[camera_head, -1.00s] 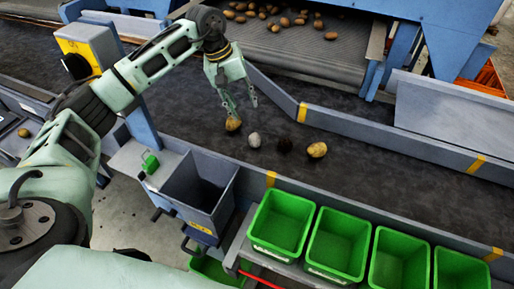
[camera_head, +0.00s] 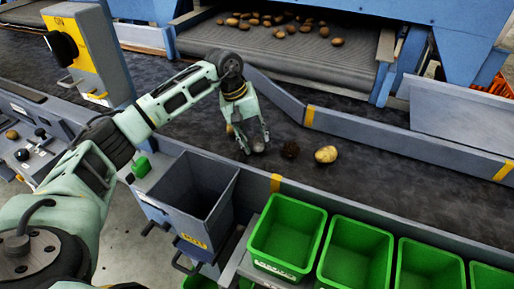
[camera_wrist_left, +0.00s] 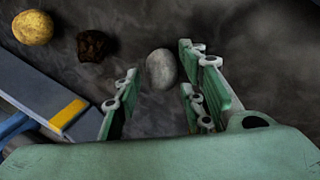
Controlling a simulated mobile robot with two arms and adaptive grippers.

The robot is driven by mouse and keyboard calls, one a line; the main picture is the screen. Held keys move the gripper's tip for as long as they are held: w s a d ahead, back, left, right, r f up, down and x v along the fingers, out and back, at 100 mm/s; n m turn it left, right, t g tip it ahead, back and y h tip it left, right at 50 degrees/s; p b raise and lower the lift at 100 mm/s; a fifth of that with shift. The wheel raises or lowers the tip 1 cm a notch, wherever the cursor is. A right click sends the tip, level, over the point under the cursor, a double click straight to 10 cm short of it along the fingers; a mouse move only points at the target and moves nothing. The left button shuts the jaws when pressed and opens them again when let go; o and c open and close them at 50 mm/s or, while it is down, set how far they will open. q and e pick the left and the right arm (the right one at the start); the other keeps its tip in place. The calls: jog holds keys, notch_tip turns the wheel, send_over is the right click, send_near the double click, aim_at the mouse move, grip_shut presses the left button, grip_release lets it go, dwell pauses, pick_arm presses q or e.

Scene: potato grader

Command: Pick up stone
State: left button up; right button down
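The stone, pale grey and rounded, lies on the dark conveyor belt (camera_head: 390,195). In the left wrist view the stone (camera_wrist_left: 161,68) shows whole, between and just beyond the fingertips of my left gripper (camera_wrist_left: 157,75), with a gap to the fingers on both sides. In the head view my left gripper (camera_head: 256,147) points down over the stone, fingers apart, and partly hides it. Contact is not visible. My right gripper is not in view.
Right of the stone lie a dark clod (camera_head: 291,149) and a yellow potato (camera_head: 326,154). A grey bin (camera_head: 190,208) and several green crates (camera_head: 287,232) stand along the near belt edge. A side rail (camera_head: 380,132) bounds the far side.

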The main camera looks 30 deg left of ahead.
aim_at(261, 141)
pick_arm(q)
jog(key=shift+x, duration=0.8)
jog(key=shift+r, duration=0.1)
jog(key=shift+c, duration=1)
grip_shut()
jog(key=shift+a+r+p, duration=0.1)
jog(key=shift+r+p, duration=0.2)
jog(key=shift+r, duration=0.25)
notch_tip(261, 141, up, 3)
jog(key=shift+w+r+p, duration=0.1)
jog(key=shift+r+p, duration=0.05)
jog(key=shift+p, duration=0.75)
jog(key=s+d+r+p, duration=0.3)
jog(key=d+r, duration=0.3)
jog(key=d, duration=0.5)
jog(key=shift+d+r, duration=0.2)
jog(key=shift+r, duration=0.1)
